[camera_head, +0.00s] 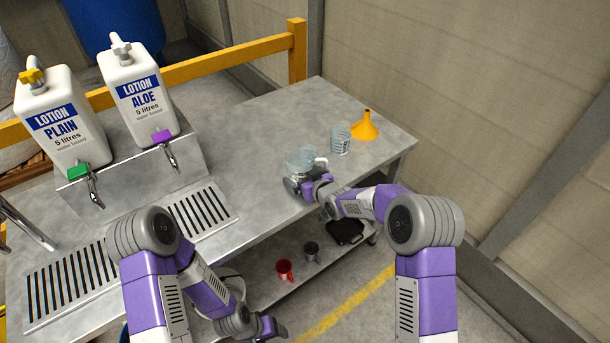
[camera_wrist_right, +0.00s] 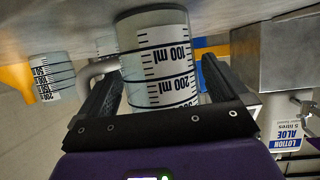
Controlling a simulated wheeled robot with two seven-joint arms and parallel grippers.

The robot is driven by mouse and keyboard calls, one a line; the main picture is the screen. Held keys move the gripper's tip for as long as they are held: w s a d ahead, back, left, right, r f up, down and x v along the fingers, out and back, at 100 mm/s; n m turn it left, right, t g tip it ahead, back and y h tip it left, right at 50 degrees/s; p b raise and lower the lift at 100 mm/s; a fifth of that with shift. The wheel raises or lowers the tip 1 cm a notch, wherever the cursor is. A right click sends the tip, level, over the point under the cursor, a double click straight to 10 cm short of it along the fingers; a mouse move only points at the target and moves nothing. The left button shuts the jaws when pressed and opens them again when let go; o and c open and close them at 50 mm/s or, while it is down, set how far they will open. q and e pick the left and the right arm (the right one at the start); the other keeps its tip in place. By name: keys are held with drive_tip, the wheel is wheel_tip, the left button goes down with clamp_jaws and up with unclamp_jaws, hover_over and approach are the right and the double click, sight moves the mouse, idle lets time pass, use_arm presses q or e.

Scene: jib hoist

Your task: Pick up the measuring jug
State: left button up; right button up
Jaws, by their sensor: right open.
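The clear measuring jug (camera_head: 301,159) stands on the grey metal bench, its handle towards the right in the head view. In the right wrist view the jug (camera_wrist_right: 158,65) appears upside down, with black ml marks and its handle at the left. My right gripper (camera_head: 302,186) is at the jug's near side. Its open fingers (camera_wrist_right: 162,88) lie on either side of the jug; I cannot tell whether they touch it. My left gripper (camera_head: 272,328) hangs low in front of the bench, away from the jug, its jaws too unclear to read.
A smaller clear measuring cup (camera_head: 340,141) and an orange funnel (camera_head: 365,126) stand right of the jug. Lotion containers (camera_head: 62,118) with taps stand at the left, above slotted drip grates (camera_head: 202,212). A red mug (camera_head: 284,270) and a dark mug (camera_head: 311,251) are on the lower shelf.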

drive_tip(key=shift+w+a+f, duration=0.15)
drive_tip(key=shift+w+a, duration=0.15)
drive_tip(key=shift+w, duration=0.15)
drive_tip(key=c, duration=1.1)
